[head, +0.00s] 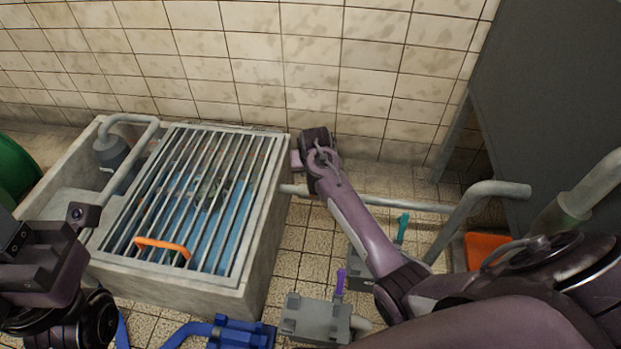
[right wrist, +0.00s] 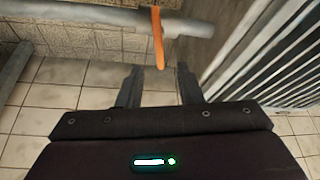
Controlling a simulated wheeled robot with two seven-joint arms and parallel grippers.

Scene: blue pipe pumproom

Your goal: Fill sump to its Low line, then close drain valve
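The concrete sump (head: 262,235) stands at left in the head view under a metal grate (head: 225,150) with an orange handle (head: 162,246). Blue shows through the bars; I cannot make out a Low line or the exact level. A grey pipe (head: 375,202) leaves the sump's right side. In the right wrist view an orange lever (right wrist: 157,38) stands at this pipe (right wrist: 95,17), likely the drain valve's. My right gripper (right wrist: 158,85) is open, with the lever just beyond and between its fingertips, apparently not gripped. My left gripper (head: 85,216) is left of the grate, its opening unclear.
Grey valve bodies with a purple handle (head: 340,281) and a teal handle (head: 402,226) sit on the floor at right. A blue fitting (head: 238,333) is at the bottom. A grey cabinet (head: 550,90) stands right, a green drum (head: 14,170) far left. Tiled wall closes the back.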

